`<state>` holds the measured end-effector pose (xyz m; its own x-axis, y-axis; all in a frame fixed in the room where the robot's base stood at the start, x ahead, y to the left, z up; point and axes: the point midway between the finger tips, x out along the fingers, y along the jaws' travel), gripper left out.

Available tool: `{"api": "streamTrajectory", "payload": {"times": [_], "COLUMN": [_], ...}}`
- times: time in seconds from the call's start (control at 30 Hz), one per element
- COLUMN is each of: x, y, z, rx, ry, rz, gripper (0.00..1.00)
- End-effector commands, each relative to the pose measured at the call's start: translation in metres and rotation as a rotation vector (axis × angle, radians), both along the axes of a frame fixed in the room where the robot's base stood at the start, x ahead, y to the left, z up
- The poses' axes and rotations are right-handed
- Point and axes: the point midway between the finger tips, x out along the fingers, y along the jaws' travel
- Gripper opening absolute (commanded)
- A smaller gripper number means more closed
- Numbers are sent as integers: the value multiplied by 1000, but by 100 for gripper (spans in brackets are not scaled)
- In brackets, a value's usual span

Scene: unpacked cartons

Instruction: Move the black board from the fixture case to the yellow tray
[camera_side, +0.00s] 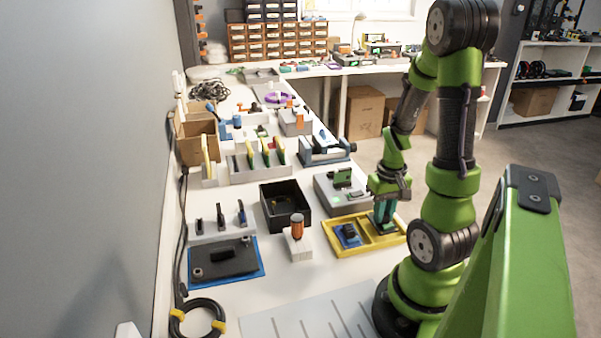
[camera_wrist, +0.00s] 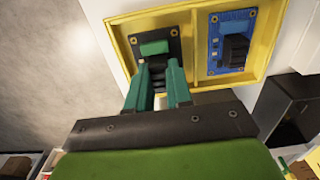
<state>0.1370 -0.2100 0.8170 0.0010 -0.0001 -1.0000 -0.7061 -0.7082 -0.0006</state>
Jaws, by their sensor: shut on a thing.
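The black board (camera_wrist: 153,47), with a green block on it and gold corner holes, is in my gripper (camera_wrist: 155,88). The fingers are shut on its dark middle part. The board is over or in one compartment of the yellow tray (camera_wrist: 190,12); I cannot tell whether it touches the floor. In the side view my gripper (camera_side: 383,222) points down at the right half of the yellow tray (camera_side: 345,251), and the board is mostly hidden. The grey fixture case (camera_side: 330,197) stands just behind the tray, with a green part on top.
A blue board (camera_side: 349,233) sits in the tray's other compartment; it also shows in the wrist view (camera_wrist: 232,40). A black open box (camera_side: 278,216) and an orange-handled tool in a white block (camera_side: 297,245) stand left of the tray. A ruled mat (camera_side: 300,318) lies in front.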

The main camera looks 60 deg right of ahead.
Motion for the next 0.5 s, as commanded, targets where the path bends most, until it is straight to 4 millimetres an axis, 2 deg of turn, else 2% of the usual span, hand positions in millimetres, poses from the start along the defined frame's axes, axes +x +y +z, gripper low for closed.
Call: {"api": "streamTrajectory", "payload": {"times": [0.5], "x": [0], "y": [0], "z": [-16], "rx": [1], "ry": [1], "rz": [-1], "gripper": [0]}}
